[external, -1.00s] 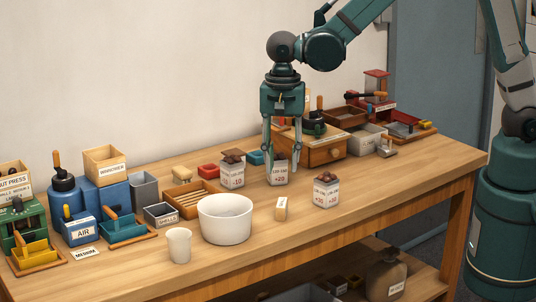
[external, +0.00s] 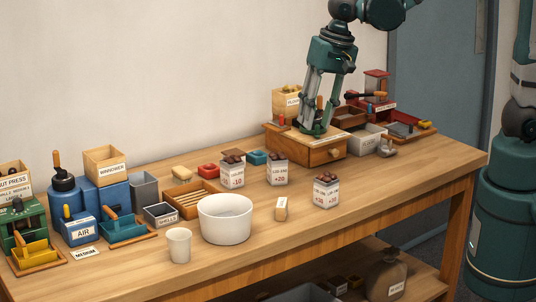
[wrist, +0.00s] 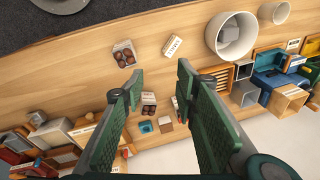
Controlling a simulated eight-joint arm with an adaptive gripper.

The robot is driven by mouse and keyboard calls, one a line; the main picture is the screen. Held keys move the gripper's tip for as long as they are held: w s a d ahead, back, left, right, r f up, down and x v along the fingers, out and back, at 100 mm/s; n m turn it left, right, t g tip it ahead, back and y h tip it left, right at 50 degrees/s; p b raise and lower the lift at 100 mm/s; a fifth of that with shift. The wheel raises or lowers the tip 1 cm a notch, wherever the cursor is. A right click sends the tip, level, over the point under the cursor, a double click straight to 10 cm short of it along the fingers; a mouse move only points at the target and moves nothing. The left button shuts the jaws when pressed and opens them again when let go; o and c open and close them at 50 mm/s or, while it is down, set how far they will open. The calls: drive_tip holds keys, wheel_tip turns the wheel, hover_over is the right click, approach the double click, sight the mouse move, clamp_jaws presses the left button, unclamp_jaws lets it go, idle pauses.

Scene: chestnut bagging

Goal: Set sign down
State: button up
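A small pale sign block (external: 281,208) stands on the table between the white bowl and the front-right chestnut bag. It also shows in the wrist view as a lettered white sign (wrist: 172,46), ahead of my fingers. A flat sign card (external: 86,255), apparently reading MEDIUM, lies at the table's left front. My gripper (external: 318,130) is open, with its fingertips in front of the wooden drawer box in the external view. In the wrist view my fingers (wrist: 160,88) are apart with nothing held between them. The height of my fingertips above the box cannot be told.
Three labelled chestnut bags stand on the table: back left (external: 232,171), middle (external: 277,170) and front right (external: 326,191). A white bowl (external: 225,232) and cup (external: 179,246) stand left of the sign block. The drawer box (external: 322,150) is at the back. Bare table lies at the front right.

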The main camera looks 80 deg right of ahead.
drive_tip(key=s+d+r+n+t, duration=0.1)
drive_tip(key=s+r+n+t, duration=0.1)
drive_tip(key=s+n, duration=0.3)
drive_tip(key=s+d+r+n+t, duration=0.2)
drive_tip(key=s+r+n, duration=0.2)
drive_tip(key=s, duration=0.8)
drive_tip(key=shift+s+d+r+n+t, duration=0.3)
drive_tip(key=shift+s+n, duration=0.05)
drive_tip(key=shift+n, duration=0.95)
